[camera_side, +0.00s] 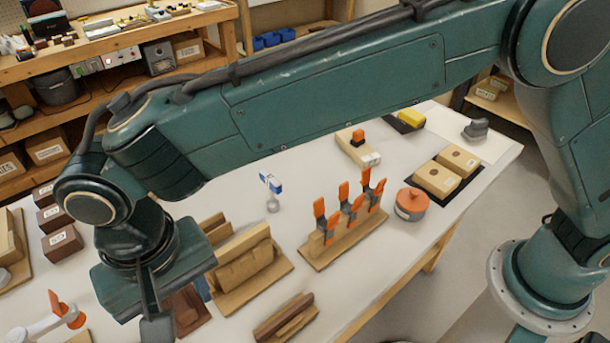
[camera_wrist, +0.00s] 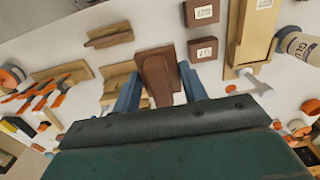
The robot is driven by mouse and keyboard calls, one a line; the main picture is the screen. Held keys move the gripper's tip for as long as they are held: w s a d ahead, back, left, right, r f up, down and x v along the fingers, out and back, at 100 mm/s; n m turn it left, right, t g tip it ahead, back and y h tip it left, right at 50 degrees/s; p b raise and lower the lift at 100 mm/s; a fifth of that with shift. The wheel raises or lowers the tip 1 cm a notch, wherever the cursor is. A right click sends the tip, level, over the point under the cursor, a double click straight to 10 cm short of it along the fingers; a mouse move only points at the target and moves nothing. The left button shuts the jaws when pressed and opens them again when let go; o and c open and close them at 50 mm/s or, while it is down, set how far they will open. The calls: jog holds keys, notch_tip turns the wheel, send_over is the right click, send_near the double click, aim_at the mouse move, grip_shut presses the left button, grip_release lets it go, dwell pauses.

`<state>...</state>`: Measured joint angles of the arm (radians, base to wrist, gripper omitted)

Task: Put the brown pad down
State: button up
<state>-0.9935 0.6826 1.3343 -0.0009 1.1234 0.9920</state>
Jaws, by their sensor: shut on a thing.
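The brown pad (camera_wrist: 157,73) is held between the two blue fingers of my gripper (camera_wrist: 160,86) in the wrist view. In the side view, my gripper (camera_side: 178,308) is low at the left front of the bench, and part of a reddish-brown piece (camera_side: 188,310) shows by its fingers. My gripper's body hides much of it. I cannot tell whether the pad touches the surface beneath it. Two more brown pads with white labels (camera_wrist: 203,12) (camera_wrist: 204,48) lie apart from the held one in the wrist view.
Labelled brown blocks (camera_side: 52,218) stand at the left in the side view. A wooden slotted stand (camera_side: 245,270) is just right of my gripper, and a rack with orange-handled clamps (camera_side: 345,235) is further right.

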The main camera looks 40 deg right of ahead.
aim_at(196, 325)
notch_tip(196, 325, down, 16)
jog(key=shift+r, duration=0.15)
dwell(0.4)
jog(key=shift+f, duration=2.1)
jog(key=shift+f, duration=0.15)
jog(key=o, duration=1)
notch_tip(196, 325, up, 12)
jog(key=shift+r, duration=0.15)
